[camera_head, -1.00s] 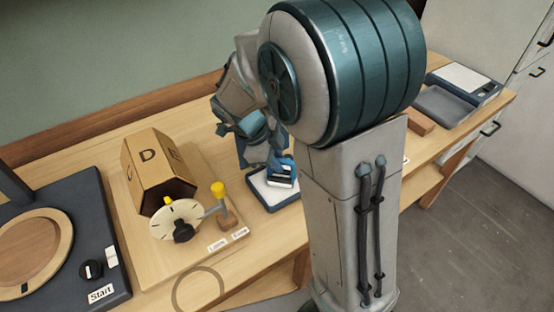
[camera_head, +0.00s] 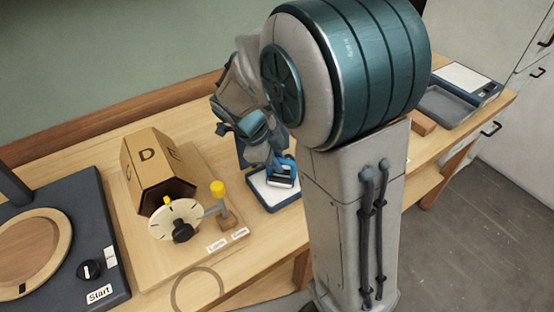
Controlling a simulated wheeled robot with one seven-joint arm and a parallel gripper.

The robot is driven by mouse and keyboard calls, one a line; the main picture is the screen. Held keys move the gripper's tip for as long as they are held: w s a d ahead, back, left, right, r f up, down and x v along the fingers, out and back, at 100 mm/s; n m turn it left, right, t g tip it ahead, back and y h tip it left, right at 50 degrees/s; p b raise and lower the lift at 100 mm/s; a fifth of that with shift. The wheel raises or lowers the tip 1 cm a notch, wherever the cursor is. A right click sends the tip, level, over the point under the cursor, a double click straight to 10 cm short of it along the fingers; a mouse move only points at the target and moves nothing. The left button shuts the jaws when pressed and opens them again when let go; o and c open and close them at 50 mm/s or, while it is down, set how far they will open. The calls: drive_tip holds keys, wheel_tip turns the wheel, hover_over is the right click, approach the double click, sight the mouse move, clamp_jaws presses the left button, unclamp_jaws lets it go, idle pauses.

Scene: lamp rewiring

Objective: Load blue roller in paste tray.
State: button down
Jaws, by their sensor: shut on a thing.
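The blue roller (camera_head: 284,172) is in my gripper (camera_head: 281,163), which is shut on it. The roller is low over the paste tray, at its upper middle in the picture; I cannot tell whether it touches the paste. The paste tray (camera_head: 272,206) is dark blue with a white inside and lies on the wooden table. My arm hides the tray's right end, and my wrist covers its far side.
A wooden hexagonal drum (camera_head: 150,160) with letters and a pale dial (camera_head: 176,222) stand on a board to the left. A yellow-topped peg (camera_head: 218,190) is near the tray. A dark "Start" device (camera_head: 95,265) is at the far left. A grey tray (camera_head: 443,106) lies at the right.

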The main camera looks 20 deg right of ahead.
idle(0.5)
drive_tip(key=shift+r+p, duration=1.8)
drive_tip(key=shift+r, duration=1.7)
